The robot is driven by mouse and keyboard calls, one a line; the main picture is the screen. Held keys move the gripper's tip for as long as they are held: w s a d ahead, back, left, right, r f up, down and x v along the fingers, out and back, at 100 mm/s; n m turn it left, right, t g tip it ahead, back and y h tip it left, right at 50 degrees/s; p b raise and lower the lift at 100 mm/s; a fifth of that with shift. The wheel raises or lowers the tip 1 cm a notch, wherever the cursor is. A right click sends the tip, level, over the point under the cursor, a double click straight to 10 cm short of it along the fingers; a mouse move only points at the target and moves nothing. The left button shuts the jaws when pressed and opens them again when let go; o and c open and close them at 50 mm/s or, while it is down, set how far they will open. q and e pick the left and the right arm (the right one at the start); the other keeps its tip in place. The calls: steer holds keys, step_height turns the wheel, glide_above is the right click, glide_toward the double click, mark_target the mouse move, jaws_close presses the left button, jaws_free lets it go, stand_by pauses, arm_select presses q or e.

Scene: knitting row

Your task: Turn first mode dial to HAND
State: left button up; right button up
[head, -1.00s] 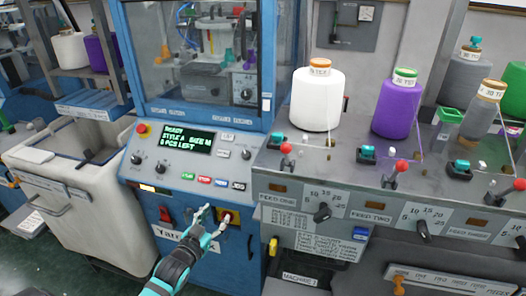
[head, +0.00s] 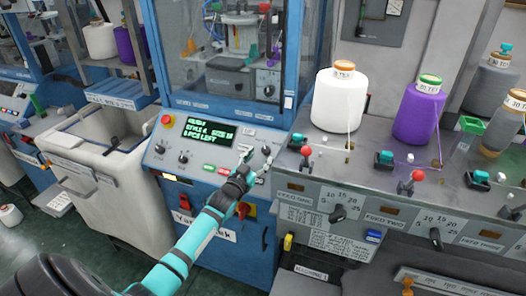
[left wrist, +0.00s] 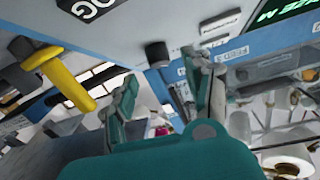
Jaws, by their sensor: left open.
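The blue machine's control panel (head: 210,150) has a lit green display (head: 207,131) and small black dials at left (head: 183,157) and right (head: 266,150). I cannot read which of them is the first mode dial, nor its setting. My left gripper (head: 252,164) is at the panel's right side, close to the right dials. In the left wrist view my left gripper (left wrist: 160,88) has its fingers apart with nothing held. A black knob (left wrist: 157,54) shows just beyond and between the fingertips, apart from them as far as I can tell. My right gripper is out of view.
Right of the panel, a grey feed unit (head: 300,158) carries a white cone (head: 338,100), a purple cone (head: 418,115) and red-knobbed levers. A white bin (head: 90,150) stands at left. A yellow handle (left wrist: 62,75) sticks out in the left wrist view.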

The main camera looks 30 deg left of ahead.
mark_target(265, 150)
arm_select(q)
steer(key=shift+w+a, duration=0.15)
steer(key=shift+w, duration=0.75)
steer(key=shift+w+a, duration=0.1)
steer(key=shift+w, duration=0.75)
jaws_close()
